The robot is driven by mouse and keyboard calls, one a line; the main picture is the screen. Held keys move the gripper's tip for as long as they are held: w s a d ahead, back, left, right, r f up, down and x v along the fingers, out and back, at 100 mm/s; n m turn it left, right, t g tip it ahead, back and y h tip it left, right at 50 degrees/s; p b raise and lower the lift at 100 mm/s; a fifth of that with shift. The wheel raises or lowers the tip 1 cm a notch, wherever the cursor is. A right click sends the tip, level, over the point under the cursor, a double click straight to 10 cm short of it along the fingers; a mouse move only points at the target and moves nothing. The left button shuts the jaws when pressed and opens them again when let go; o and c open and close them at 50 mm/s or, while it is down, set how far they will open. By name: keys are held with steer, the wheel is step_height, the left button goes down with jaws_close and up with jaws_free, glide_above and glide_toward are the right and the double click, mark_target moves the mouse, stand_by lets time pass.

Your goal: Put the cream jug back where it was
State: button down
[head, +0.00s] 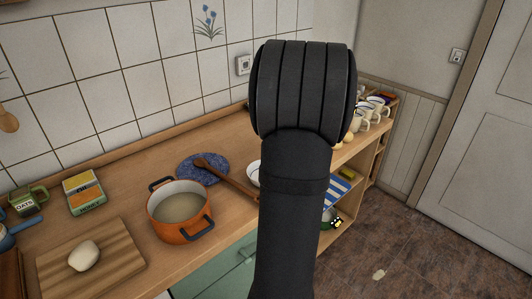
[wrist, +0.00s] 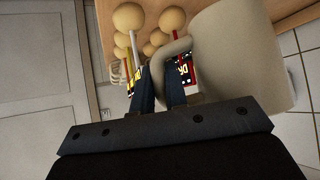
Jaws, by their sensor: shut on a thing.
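A large cream-coloured jug (wrist: 245,60) fills the right of the wrist view, its curved side close to the camera. Its loop handle (wrist: 172,52) lies at the tips of my gripper (wrist: 160,78). The two dark fingers are shut on the handle, with the jug body just to their right. In the head view my dark arm covers the gripper and the jug. I cannot tell from these frames whether the jug touches a surface.
Several pale round balls (wrist: 130,17) are beyond the fingers. Cream mugs (head: 373,108) stand at the counter's far end. An orange pot (head: 180,208), a spoon (head: 222,176) on a blue mat (head: 190,168) and a chopping board (head: 115,255) occupy the left counter.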

steer(key=w+a+f, duration=0.2)
steer(key=a, duration=0.1)
steer(key=w+a+f, duration=0.2)
steer(key=a, duration=0.1)
steer(key=w+a+f, duration=0.2)
steer(key=a, duration=0.1)
steer(key=shift+a+f, duration=0.3)
steer(key=shift+f, duration=2)
steer(key=shift+f, duration=0.15)
steer(key=c, duration=1.4)
jaws_free()
steer(key=shift+c, duration=0.2)
steer(key=shift+s, duration=0.1)
steer(key=shift+s+r, duration=0.1)
steer(key=shift+r, duration=0.15)
steer(key=v, duration=1.1)
steer(key=shift+s+a+r, duration=0.1)
steer(key=shift+s+r, duration=0.1)
